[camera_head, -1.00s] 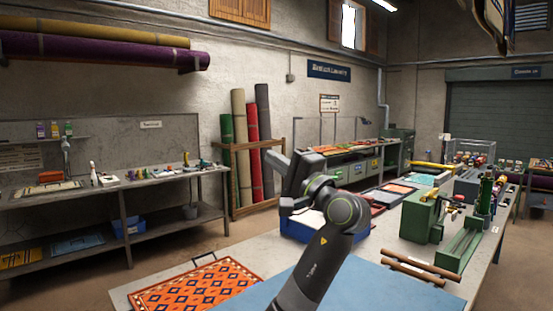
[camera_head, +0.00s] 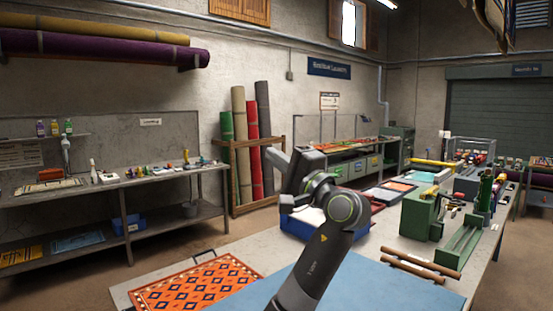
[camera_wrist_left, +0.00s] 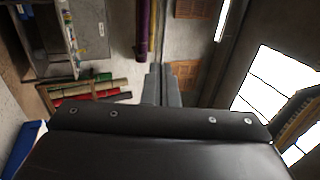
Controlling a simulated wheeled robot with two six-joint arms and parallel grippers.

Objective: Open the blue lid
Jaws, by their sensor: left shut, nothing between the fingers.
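A blue box (camera_head: 296,228) with a white patch on top stands on the table behind my left arm. My arm hides part of it, and I cannot make out a separate blue lid or whether it is open. Blue also shows at the lower left edge of the left wrist view (camera_wrist_left: 24,150). My left gripper (camera_head: 272,156) is raised above and beyond the blue box, apart from it. In the left wrist view its two fingers (camera_wrist_left: 162,85) lie together with nothing between them. My right gripper is in neither view.
An orange patterned rug (camera_head: 196,287) and a blue mat (camera_head: 385,290) lie on the near table. A green machine (camera_head: 422,212) and brown rollers (camera_head: 420,264) stand to the right. Rolled rugs (camera_head: 252,140) stand in a wooden rack behind.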

